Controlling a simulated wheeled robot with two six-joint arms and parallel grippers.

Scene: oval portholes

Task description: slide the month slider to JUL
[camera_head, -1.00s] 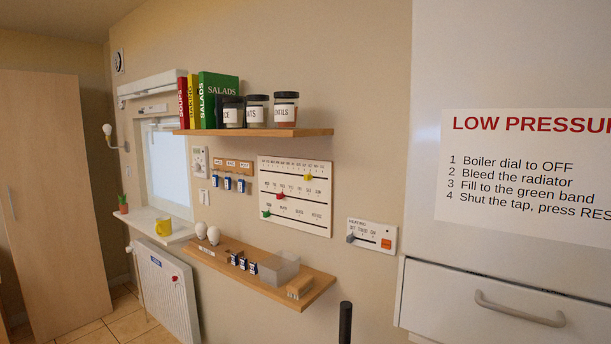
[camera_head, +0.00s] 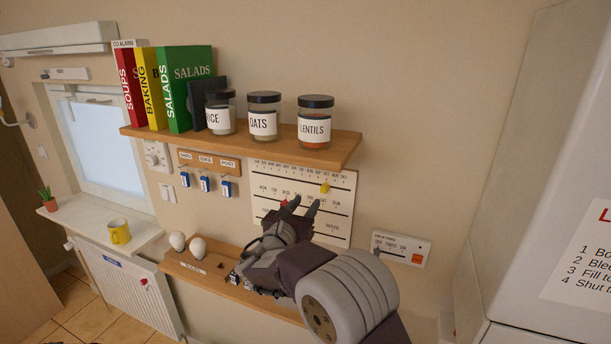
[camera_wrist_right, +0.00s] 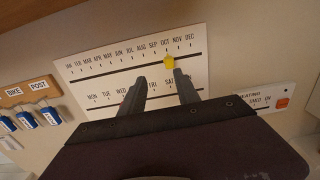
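The white calendar board (camera_head: 345,205) hangs on the wall under the upper shelf. Its yellow month slider (camera_head: 325,187) sits on the top track; in the right wrist view the slider (camera_wrist_right: 169,62) is by the OCT label, right of JUL (camera_wrist_right: 131,55). My right gripper (camera_head: 306,202) is in front of the board, below and left of the yellow slider. In the right wrist view its two fingers (camera_wrist_right: 158,92) are apart with nothing between them, and the slider lies beyond the right fingertip. A red slider (camera_head: 284,203) shows beside the fingers; the board's lower left is hidden. My left gripper is out of view.
The upper shelf (camera_head: 345,148) with books and jars juts out above the board. The lower shelf (camera_head: 205,264) is below, partly behind my arm. Key hooks (camera_head: 210,163) are left of the board, and a heating panel (camera_head: 402,248) is at its lower right.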

